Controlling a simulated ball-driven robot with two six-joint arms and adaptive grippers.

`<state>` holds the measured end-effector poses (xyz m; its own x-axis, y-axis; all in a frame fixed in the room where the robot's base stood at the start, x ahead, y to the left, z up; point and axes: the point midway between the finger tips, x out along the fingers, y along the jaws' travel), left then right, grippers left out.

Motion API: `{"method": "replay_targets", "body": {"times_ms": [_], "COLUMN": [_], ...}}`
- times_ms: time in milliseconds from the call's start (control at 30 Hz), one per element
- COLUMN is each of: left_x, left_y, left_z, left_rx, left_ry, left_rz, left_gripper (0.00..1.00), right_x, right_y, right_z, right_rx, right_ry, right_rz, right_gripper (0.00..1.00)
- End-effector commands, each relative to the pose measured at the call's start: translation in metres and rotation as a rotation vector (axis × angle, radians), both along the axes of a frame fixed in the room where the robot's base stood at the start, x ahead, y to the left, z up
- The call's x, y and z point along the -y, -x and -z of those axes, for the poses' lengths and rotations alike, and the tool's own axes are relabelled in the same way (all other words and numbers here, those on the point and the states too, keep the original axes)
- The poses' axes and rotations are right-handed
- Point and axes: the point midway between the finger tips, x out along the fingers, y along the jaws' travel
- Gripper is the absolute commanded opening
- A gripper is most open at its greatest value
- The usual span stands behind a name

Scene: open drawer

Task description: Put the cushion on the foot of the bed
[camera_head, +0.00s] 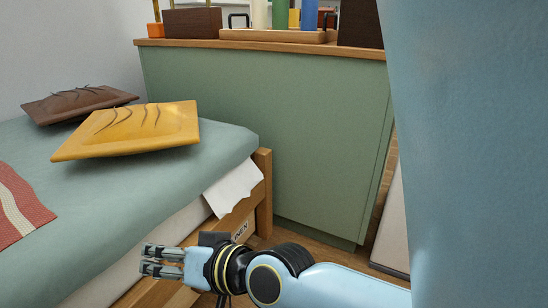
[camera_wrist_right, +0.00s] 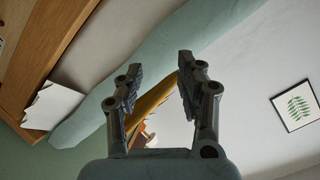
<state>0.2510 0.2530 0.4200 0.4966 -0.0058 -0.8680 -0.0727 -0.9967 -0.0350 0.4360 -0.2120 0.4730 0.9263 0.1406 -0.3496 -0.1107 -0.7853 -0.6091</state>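A yellow cushion (camera_head: 135,130) with dark curved marks lies on the teal-covered bed (camera_head: 95,215), close to a corner by the green cabinet. A darker brown cushion (camera_head: 75,102) lies behind it. My right gripper (camera_head: 149,260) is in front of the bed's near side, lower in the picture than the yellow cushion and apart from it. In the right wrist view the gripper (camera_wrist_right: 158,70) has its fingers spread with nothing held between them. Part of the yellow cushion (camera_wrist_right: 153,97) shows beyond the fingers. My left gripper is not in view.
A red striped blanket (camera_head: 18,205) lies on the bed at left. The wooden bed frame (camera_head: 263,190) and a white cloth (camera_head: 233,188) stand near my right arm. A green cabinet (camera_head: 260,125) holds a tray (camera_head: 275,35) and boxes. A picture (camera_wrist_right: 298,106) hangs on the wall.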

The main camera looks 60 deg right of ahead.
Motion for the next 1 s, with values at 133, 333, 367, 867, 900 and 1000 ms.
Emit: {"method": "replay_targets", "body": {"times_ms": [133, 333, 367, 867, 900, 1000], "left_x": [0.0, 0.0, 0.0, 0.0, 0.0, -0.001], "left_y": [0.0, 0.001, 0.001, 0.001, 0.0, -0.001], "left_z": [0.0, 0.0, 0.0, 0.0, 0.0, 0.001], "left_rx": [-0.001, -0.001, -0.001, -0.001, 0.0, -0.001], "left_ry": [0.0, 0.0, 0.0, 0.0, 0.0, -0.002], "left_rz": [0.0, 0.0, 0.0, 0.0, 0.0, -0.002], "left_gripper": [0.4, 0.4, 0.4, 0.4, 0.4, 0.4], "right_x": [0.01, 0.039, 0.041, 0.041, 0.041, 0.042], "right_y": [0.111, 0.181, 0.184, 0.185, 0.185, 0.186], "right_z": [0.042, 0.052, 0.052, 0.053, 0.053, 0.054], "right_rx": [-0.353, -0.587, -0.597, -0.604, -0.604, -0.608], "right_ry": [0.402, 0.64, 0.65, 0.654, 0.654, 0.654], "right_rz": [-0.255, -0.378, -0.382, -0.384, -0.384, -0.384], "right_gripper": [0.37, 0.37, 0.37, 0.37, 0.37, 0.37]}}
